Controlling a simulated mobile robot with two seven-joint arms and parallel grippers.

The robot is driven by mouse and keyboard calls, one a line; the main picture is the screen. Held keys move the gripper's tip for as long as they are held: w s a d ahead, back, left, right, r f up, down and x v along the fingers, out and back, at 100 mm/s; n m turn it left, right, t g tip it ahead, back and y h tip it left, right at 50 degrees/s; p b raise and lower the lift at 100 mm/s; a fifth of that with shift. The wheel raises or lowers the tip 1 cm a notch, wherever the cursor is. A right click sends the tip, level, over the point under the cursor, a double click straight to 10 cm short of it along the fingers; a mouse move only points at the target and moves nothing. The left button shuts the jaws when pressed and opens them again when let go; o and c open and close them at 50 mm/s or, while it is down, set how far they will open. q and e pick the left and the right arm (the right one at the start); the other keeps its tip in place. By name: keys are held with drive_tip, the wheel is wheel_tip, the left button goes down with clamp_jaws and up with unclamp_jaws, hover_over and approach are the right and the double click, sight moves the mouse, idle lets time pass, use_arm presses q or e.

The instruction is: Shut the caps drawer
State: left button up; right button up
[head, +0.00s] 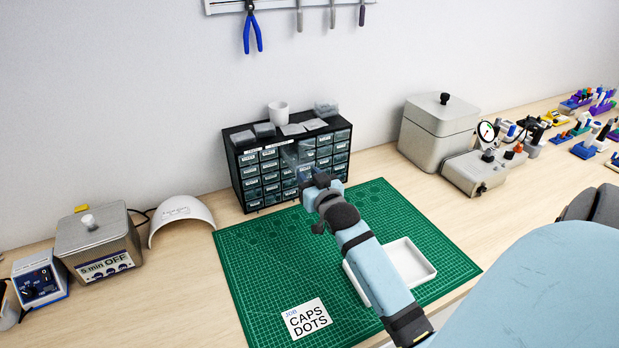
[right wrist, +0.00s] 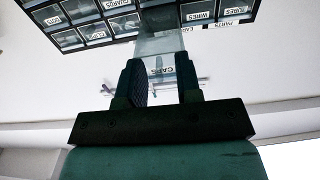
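The small-parts cabinet (head: 245,177) is black with rows of clear labelled drawers and stands against the wall at the back of the mat. The caps drawer (right wrist: 160,45) is clear, juts out from the cabinet front, and carries a CAPS label that reads upside down in the right wrist view. In the head view my right gripper (head: 312,182) is at the cabinet front and partly hides the drawers. My left gripper is not in view.
A green cutting mat (head: 250,255) covers the bench middle, with a CAPS DOTS job card (head: 307,318) and a white tray (head: 425,262) under my right arm. A cup (head: 278,112) stands on the cabinet. A grey lidded box (head: 436,125) stands to its right.

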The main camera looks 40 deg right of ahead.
sight(298, 163)
clamp_jaws()
drive_tip(key=x, duration=0.7)
drive_tip(key=shift+w+f, duration=0.1)
drive_tip(key=shift+w, duration=0.1)
unclamp_jaws()
drive_tip(key=b+v, duration=0.1)
drive_tip(key=v, duration=1.2)
drive_tip(key=shift+s+b, duration=0.3)
drive_tip(key=shift+s, duration=0.1)
